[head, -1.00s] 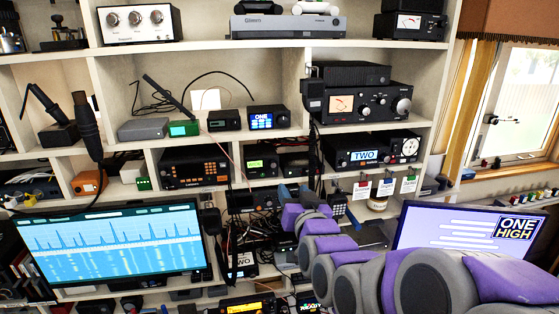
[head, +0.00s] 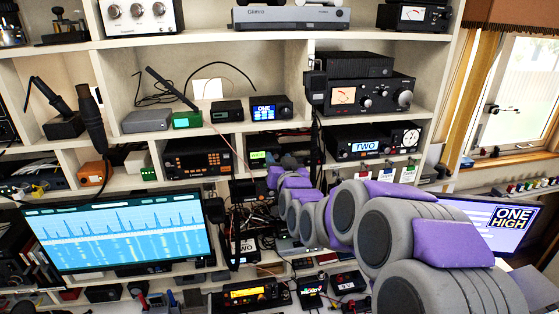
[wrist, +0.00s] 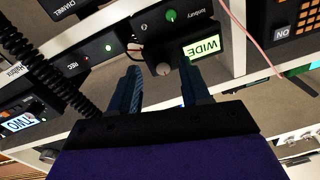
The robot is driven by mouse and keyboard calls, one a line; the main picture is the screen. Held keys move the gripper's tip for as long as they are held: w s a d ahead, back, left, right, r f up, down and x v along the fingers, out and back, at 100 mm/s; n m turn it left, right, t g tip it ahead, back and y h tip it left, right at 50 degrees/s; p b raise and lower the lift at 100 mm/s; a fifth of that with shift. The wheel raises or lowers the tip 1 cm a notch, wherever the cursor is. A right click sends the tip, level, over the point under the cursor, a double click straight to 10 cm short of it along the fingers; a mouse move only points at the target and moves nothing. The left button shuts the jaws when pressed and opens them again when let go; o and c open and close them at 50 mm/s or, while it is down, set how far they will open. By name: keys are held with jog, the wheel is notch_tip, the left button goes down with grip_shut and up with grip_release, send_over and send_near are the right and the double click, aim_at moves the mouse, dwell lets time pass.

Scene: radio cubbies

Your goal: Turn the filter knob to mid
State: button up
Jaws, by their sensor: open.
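A small black box with a lit green display (wrist: 201,47) reading WIDE shows in the wrist view. A dark round knob (wrist: 163,69) with a pale centre sits beside the display, and a green-topped knob (wrist: 170,15) sits farther off. I cannot read which label goes with which knob. My gripper (wrist: 159,76) is open, its two dark fingers on either side of the dark knob; whether they touch it I cannot tell. In the head view the green-display box (head: 258,155) is on the middle shelf, with my gripper (head: 283,163) just right of it, partly hiding that shelf.
A black coiled cord (wrist: 45,75) hangs left of my gripper in the wrist view. A thin pink cable (wrist: 250,40) crosses to the right. A radio marked TWO (head: 365,147) stands right of my arm. A large monitor (head: 115,232) stands low left.

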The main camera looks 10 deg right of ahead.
jog(key=shift+w+a, duration=0.25)
jog(key=shift+w, duration=0.25)
jog(key=shift+d, duration=0.4)
jog(key=shift+c, duration=1.8)
jog(key=shift+a, duration=0.45)
jog(key=c, duration=0.4)
jog(key=shift+d, duration=0.1)
grip_shut()
